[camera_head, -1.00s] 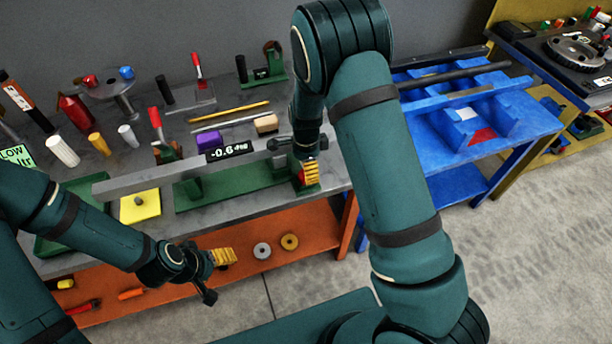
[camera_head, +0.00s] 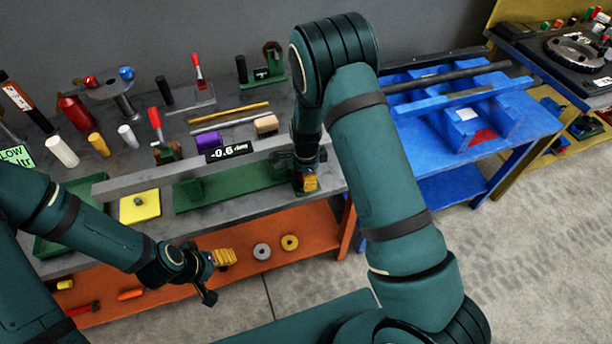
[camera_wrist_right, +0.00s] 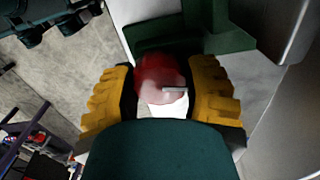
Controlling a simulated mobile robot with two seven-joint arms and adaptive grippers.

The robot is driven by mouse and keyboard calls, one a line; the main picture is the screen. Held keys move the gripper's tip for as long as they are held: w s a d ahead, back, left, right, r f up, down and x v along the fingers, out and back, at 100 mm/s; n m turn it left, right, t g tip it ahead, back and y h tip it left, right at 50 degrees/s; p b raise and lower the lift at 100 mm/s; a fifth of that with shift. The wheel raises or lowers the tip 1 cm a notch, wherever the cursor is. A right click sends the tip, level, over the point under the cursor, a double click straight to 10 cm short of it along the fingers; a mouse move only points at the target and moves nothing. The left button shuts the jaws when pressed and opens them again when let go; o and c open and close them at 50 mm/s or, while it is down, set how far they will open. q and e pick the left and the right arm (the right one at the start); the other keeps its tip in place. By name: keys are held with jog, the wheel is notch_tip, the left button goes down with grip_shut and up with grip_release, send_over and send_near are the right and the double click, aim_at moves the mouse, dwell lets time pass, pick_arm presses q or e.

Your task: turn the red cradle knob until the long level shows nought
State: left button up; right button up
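The long level (camera_head: 130,184) is a grey bar across the bench with a black display (camera_head: 229,151) that reads -0.6. Below it is a green cradle (camera_head: 225,190). The red cradle knob (camera_wrist_right: 160,78) shows in the right wrist view with a pale pointer on it. The yellow fingers of my right gripper (camera_wrist_right: 161,92) stand close on both sides of the knob; I cannot tell whether they press on it. In the head view my right gripper (camera_head: 307,181) hides most of the knob. My left gripper (camera_head: 222,257) is empty in front of the orange shelf, its opening unclear.
A yellow block (camera_head: 140,207) sits on the bench left of the cradle. Bottles, a purple block (camera_head: 208,140) and red-handled tools stand behind the level. A blue table (camera_head: 450,140) is to the right. Two rings (camera_head: 289,242) lie on the orange shelf (camera_head: 200,285).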

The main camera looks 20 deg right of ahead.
jog(key=shift+n, duration=0.3)
